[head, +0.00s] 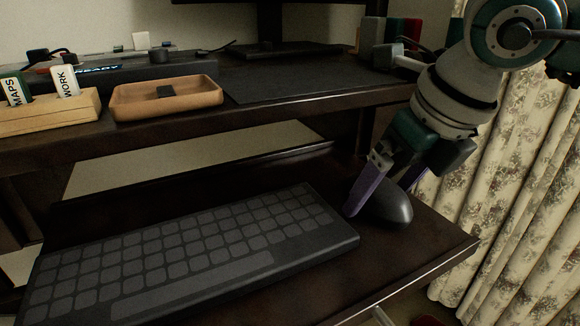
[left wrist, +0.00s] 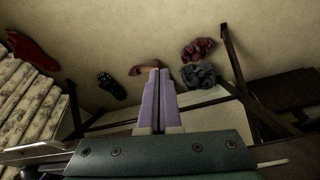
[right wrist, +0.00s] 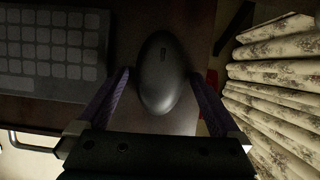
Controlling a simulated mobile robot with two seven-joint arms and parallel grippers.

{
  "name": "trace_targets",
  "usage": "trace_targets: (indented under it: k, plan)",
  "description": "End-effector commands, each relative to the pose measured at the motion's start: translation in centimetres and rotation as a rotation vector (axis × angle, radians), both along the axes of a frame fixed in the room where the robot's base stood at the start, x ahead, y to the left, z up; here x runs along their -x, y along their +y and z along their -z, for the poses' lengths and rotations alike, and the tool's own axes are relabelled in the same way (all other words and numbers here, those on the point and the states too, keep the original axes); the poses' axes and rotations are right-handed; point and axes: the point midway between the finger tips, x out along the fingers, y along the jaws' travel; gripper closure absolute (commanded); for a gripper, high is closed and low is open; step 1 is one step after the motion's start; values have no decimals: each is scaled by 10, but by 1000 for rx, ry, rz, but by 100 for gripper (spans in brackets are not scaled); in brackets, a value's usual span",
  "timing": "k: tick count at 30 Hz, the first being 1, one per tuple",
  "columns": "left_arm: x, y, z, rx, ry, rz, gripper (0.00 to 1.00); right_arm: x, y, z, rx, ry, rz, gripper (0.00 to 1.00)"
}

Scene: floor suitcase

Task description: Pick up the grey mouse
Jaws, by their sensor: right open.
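The grey mouse (head: 390,208) lies on the pull-out keyboard shelf, to the right of the keyboard, in the head view. My right gripper (head: 383,200) is over it, with its purple fingers reaching down on either side. In the right wrist view the mouse (right wrist: 164,72) sits between the two open fingers (right wrist: 160,85), with a gap visible on the left. I cannot tell whether the right finger touches it. My left gripper (left wrist: 157,72) shows only in the left wrist view, its purple fingers close together with nothing visible between them.
The dark keyboard (head: 190,250) fills most of the shelf (head: 440,240). Above is a desk surface with a wooden tray (head: 165,98) and a dark mat (head: 310,82). Floral curtains (head: 500,190) hang close on the right. Clothes and shoes lie on the floor in the left wrist view.

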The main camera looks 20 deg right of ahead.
Motion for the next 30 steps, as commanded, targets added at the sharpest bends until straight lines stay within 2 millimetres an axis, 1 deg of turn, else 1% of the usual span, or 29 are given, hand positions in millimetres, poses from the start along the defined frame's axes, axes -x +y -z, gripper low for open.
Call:
trace_targets:
  k: [3,24,30]
  plan:
    - [0,0,0,0,0,0,100,0,0,-1,0,0,0,0]
    - [0,-2,0,10,1,-7,100,0,0,-1,0,0,0,79]
    - [0,-3,-1,11,2,-7,100,0,0,-1,0,-1,0,80]
